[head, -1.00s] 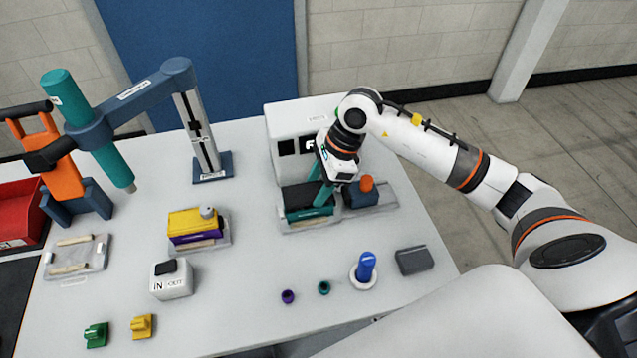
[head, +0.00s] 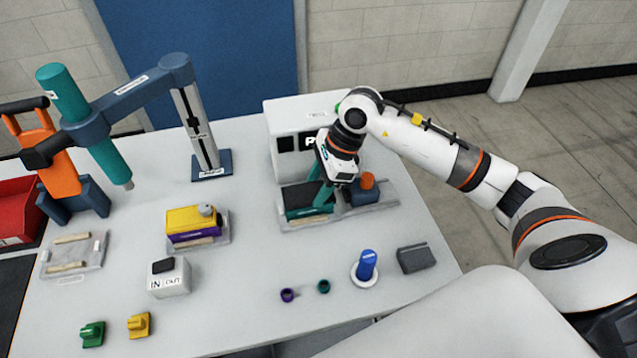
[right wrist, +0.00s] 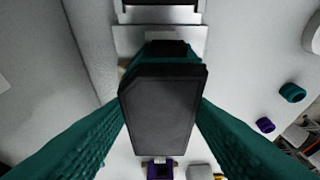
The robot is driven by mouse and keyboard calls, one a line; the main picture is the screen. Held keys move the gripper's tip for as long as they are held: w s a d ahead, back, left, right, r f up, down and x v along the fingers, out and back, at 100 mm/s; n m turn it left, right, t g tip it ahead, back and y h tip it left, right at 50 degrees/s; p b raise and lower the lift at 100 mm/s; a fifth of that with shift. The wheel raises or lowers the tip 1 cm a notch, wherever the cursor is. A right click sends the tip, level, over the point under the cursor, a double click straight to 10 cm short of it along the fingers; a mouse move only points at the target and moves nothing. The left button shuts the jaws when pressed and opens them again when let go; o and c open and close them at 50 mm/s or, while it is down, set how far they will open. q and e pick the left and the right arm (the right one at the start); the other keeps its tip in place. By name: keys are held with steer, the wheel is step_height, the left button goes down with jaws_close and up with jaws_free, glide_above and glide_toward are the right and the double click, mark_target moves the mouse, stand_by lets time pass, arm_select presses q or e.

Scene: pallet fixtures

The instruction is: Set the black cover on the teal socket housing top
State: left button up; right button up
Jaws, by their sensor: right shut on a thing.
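The black cover (head: 299,196) is a flat dark block. In the right wrist view it (right wrist: 162,108) lies between the teal fingers of my right gripper (head: 322,195), which is shut on it. The teal socket housing (head: 300,216) is directly under the cover, on a pale fixture plate. Part of the housing (right wrist: 190,62) shows past the cover's far end in the wrist view. The cover appears to lie on or just above the housing top; the fingers and cover hide the contact. My left gripper is not in view.
A dark blue block with an orange knob (head: 367,181) stands close right of the gripper. A white box (head: 292,118) is behind. A yellow and purple assembly (head: 193,221) is to the left. Small teal and purple rings (head: 287,295) lie in front. The table between is clear.

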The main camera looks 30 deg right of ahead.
steer(key=o, duration=1)
steer(key=shift+o, duration=0.2)
steer(key=shift+d+r, duration=0.25)
steer(key=shift+r, duration=0.25)
steer(key=b+v, duration=0.2)
steer(key=v, duration=0.9)
steer(key=shift+s, duration=0.1)
